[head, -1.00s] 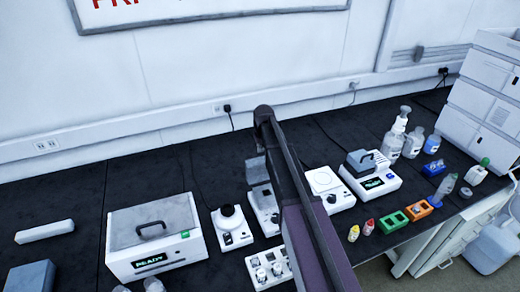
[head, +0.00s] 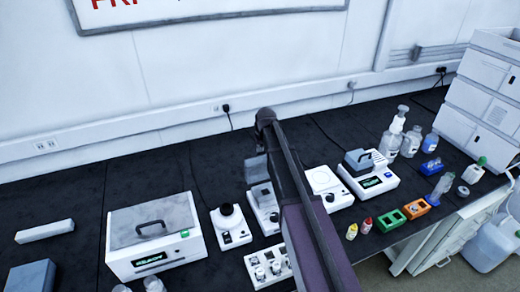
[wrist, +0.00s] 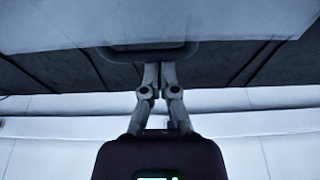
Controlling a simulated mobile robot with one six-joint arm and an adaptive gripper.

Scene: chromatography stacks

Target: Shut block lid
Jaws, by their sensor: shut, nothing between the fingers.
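A small white device (head: 264,216) with a grey block on it stands mid-bench, partly hidden by my arm. A grey plate (head: 255,168) stands raised at its back and looks like the block's open lid. In the wrist view my gripper (wrist: 158,66) is shut and empty. Its fingertips are close beneath the edge of a pale surface (wrist: 220,22) with a dark handle-like rim (wrist: 150,50). I cannot tell whether they touch, or which thing this surface belongs to. My arm hides the gripper in the head view.
A white box with a handled lid (head: 150,240) stands left. A stirrer-like device (head: 327,187) and a white unit with a grey handled cover (head: 358,162) stand right of my arm. Bottles (head: 412,142), racks (head: 415,208) and small vials crowd the right. The back left bench is clear.

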